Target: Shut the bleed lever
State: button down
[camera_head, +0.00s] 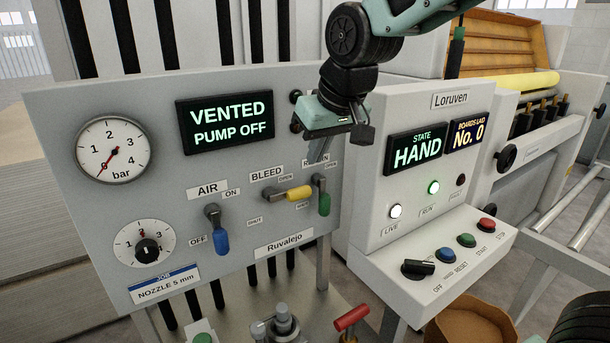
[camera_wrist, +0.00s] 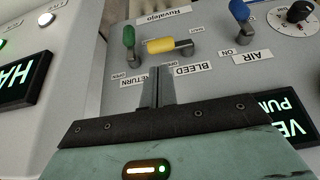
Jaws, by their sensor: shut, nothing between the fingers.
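The bleed lever (camera_head: 299,192) has a yellow handle on a metal stem and lies about horizontal, its handle pointing right, on the grey panel (camera_head: 120,215). The BLEED label (camera_head: 267,174) is above its left end. In the upside-down wrist view the yellow handle (camera_wrist: 162,46) lies just beyond my fingertips. My gripper (camera_head: 318,155) is in front of the panel, above the lever, its fingers pointing down toward it. The closed fingers (camera_wrist: 158,75) are empty and partly cover the labels; I cannot tell the exact gap to the handle.
The green return lever (camera_head: 324,203) hangs down close at the right of the yellow handle. The blue air lever (camera_head: 221,240) hangs down at left. The display (camera_head: 225,121) reads VENTED, PUMP OFF. A white control console (camera_head: 440,250) juts out at right.

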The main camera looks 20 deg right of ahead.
aim_at(301, 190)
jog(key=p+x, duration=0.2)
jog(key=x, duration=0.6)
jog(key=shift+w+f+p, duration=0.2)
jog(key=shift+f+p, duration=0.15)
